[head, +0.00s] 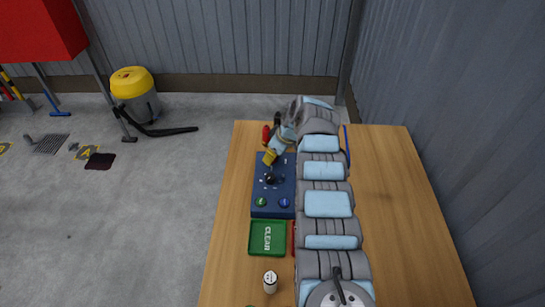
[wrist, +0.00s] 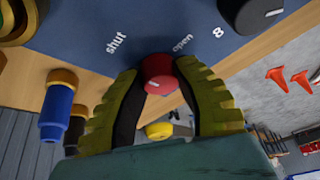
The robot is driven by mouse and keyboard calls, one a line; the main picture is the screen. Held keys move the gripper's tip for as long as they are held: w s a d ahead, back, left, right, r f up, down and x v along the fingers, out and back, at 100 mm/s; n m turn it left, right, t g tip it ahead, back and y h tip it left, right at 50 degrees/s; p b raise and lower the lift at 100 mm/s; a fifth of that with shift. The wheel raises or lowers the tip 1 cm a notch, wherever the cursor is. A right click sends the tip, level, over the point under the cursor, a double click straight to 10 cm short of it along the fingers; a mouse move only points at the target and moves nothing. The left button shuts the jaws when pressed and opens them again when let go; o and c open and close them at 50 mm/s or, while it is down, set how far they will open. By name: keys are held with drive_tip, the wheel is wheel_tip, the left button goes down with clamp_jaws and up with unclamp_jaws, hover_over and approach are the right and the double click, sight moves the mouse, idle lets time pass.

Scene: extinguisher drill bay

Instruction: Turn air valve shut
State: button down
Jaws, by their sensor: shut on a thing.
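The air valve is a round red knob (wrist: 156,68) on a blue panel, between the printed words "shut" and "open" in the wrist view. My gripper (wrist: 157,76) has its two yellow-green fingers with dark pads on either side of the knob, closed on it. A small pale mark shows on the knob, but which word it points to is unclear. In the head view the blue panel (head: 259,192) lies on the wooden table, and my gripper (head: 270,158) is at its far end. The knob cannot be made out there.
A black dial (wrist: 255,12) sits close to the knob. Blue-and-yellow (wrist: 58,100) and dark cylindrical fittings are at the left of the wrist view. A green "CLEAR" tray (head: 254,238) and a white cup (head: 270,282) are nearer. The table's right side (head: 395,200) is clear.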

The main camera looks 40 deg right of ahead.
drive_tip(key=shift+f, duration=0.1)
drive_tip(key=c, duration=0.7)
unclamp_jaws()
drive_tip(key=shift+r, duration=0.2)
drive_tip(key=shift+d+r, duration=0.1)
drive_tip(key=shift+r, duration=0.35)
drive_tip(key=v, duration=1.1)
drive_tip(key=shift+s+f, duration=0.1)
